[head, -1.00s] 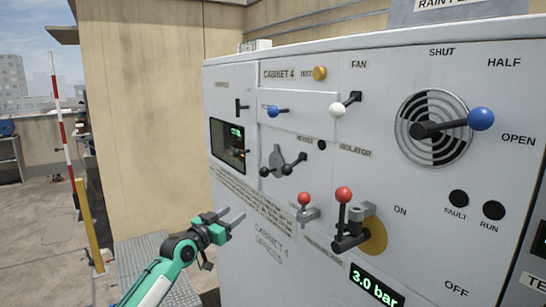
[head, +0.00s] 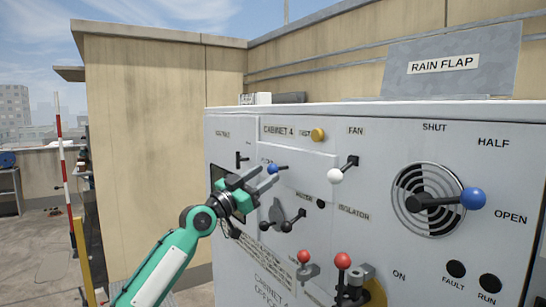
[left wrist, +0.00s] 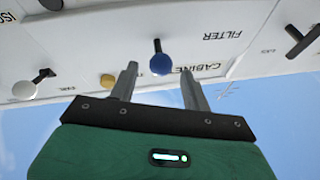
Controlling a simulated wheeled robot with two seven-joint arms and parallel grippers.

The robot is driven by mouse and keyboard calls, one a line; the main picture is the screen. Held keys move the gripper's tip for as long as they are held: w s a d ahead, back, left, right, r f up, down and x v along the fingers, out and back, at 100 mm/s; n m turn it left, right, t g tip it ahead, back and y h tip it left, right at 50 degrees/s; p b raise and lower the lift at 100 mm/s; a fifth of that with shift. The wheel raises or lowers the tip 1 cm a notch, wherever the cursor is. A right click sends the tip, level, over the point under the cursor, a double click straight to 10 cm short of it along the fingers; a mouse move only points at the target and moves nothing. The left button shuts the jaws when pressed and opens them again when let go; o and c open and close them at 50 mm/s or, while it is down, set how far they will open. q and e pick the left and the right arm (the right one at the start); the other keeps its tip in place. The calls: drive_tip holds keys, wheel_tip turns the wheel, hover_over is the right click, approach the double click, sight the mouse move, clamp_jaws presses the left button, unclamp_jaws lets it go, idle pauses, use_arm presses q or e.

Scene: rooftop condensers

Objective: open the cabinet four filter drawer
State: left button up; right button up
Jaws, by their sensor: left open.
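The filter drawer (head: 312,164) is a pale rectangular front near the top of cabinet four, under the CABINET 4 label. Its handle is a dark stem with a blue knob (head: 272,169). The drawer looks closed, flush with the cabinet face. My left gripper (head: 266,178) is open and empty right by the knob. In the left wrist view the blue knob (left wrist: 161,64) shows between the two fingertips, slightly beyond them; I see no contact. The FILTER label (left wrist: 222,35) is beside it. My right gripper is out of view.
A white-knobbed fan lever (head: 335,176) stands to the right of the drawer, and a black isolator handle (head: 283,224) is below. Two red-knobbed levers (head: 342,261) stick out lower down. A blue-knobbed flap lever (head: 473,198) is far right.

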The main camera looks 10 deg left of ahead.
sight(273, 168)
use_arm(q)
drive_tip(key=shift+p+x, duration=0.65)
drive_tip(key=shift+x, duration=1.5)
drive_tip(key=shift+c, duration=0.5)
drive_tip(key=shift+a, duration=0.1)
clamp_jaws()
